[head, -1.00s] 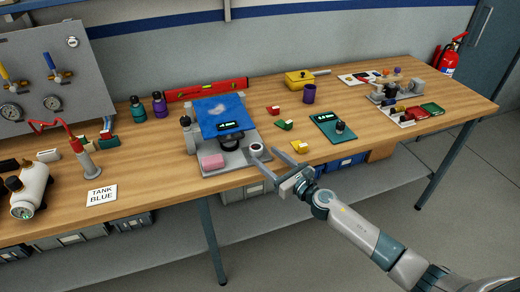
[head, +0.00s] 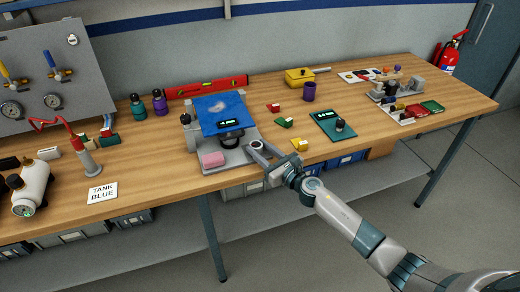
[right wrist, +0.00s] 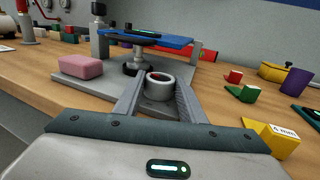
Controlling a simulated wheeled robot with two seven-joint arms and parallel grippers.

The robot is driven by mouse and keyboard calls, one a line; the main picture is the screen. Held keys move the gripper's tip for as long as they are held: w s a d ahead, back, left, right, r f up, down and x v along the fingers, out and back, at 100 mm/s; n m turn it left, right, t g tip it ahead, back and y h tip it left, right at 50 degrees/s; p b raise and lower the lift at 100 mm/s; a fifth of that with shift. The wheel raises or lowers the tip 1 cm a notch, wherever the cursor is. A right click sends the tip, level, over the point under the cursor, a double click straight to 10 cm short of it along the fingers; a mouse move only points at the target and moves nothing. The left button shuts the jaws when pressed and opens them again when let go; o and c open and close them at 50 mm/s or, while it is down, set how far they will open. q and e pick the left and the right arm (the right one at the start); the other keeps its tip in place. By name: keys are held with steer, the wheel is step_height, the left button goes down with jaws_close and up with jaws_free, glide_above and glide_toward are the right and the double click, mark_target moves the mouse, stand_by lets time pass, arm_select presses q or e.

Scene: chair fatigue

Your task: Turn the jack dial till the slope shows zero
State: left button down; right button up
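The tilt rig is a grey base plate (head: 238,169) with a blue tilted top (head: 215,106). A small lit green readout (head: 228,123) sits on the top's front part; I cannot read its figures. A pale round dial with a dark centre (head: 257,146) stands at the base's right front corner. It also shows in the right wrist view (right wrist: 160,84). My right gripper (head: 263,151) is open, its two fingers on either side of the dial. I cannot tell whether they touch it. My left gripper is out of view.
A pink block (head: 212,160) lies on the base's left front. Right of the rig are a yellow block (head: 300,145), a green block (head: 284,123) and a teal board with a knob (head: 334,125). A red level (head: 205,87) lies behind.

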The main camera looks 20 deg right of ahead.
steer(key=shift+a+r+m+t+h+p, duration=0.2)
steer(key=shift+m+t+h+p, duration=0.1)
steer(key=shift+m+h+p, duration=0.55)
steer(key=shift+s+a+f+m+h+p, duration=0.1)
steer(key=shift+m+h+p, duration=0.15)
steer(key=shift+h, duration=0.3)
steer(key=shift+a+m+h+p, duration=0.1)
steer(key=shift+m+h+p, duration=0.15)
steer(key=shift+h, duration=0.25)
steer(key=shift+m+t+h, duration=0.3)
steer(key=shift+m+h, duration=0.15)
steer(key=shift+h, duration=0.25)
steer(key=h, duration=0.1)
steer(key=m+h, duration=0.1)
steer(key=shift+a+f+m+h+p, duration=0.1)
steer(key=shift+a+m+h+p, duration=0.2)
steer(key=shift+h+p, duration=0.1)
steer(key=m+h, duration=0.1)
steer(key=h, duration=0.1)
steer(key=m+h+b, duration=0.1)
steer(key=h, duration=0.1)
steer(key=shift+a+f+m+g, duration=0.1)
steer(key=shift+f+m+g, duration=0.05)
steer(key=shift+m+g, duration=0.2)
steer(key=shift+a+m+g+h+b, duration=0.15)
steer(key=shift+m+g+h+b, duration=0.95)
steer(key=shift+h, duration=0.7)
steer(key=shift+m, duration=0.25)
